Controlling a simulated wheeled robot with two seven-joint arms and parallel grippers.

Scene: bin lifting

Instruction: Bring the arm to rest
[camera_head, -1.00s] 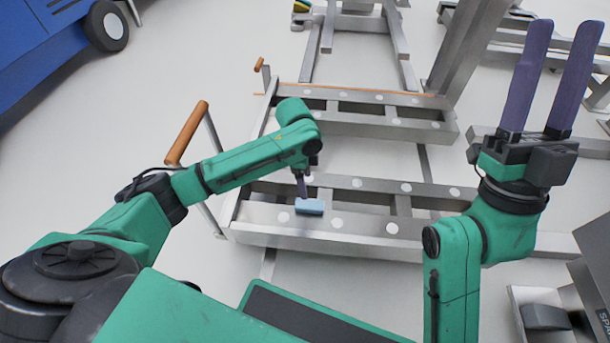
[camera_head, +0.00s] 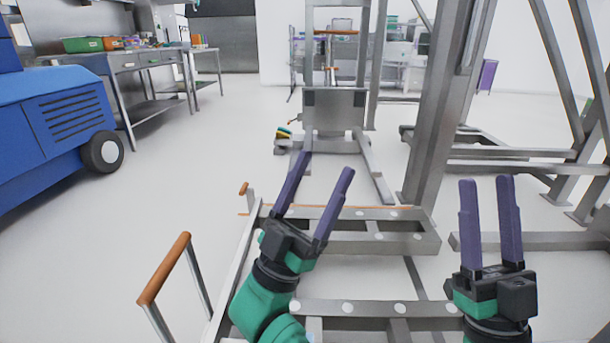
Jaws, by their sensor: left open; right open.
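My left gripper (camera_head: 322,164) is raised in front of the metal frame, its two purple fingers spread open and pointing up and away, tilted slightly right. Nothing is between its fingers. My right gripper (camera_head: 486,180) is upright at the lower right, with its purple fingers apart and empty. Only the green wrist parts of both arms show below the grippers. The small light-blue block seen earlier on the frame is not visible now.
A low metal frame (camera_head: 375,308) with an orange-handled bar (camera_head: 165,268) lies ahead. A tall steel post (camera_head: 438,120) stands between it and other framework at right. A blue machine (camera_head: 50,130) and a workbench (camera_head: 135,62) are at left. Open floor lies between.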

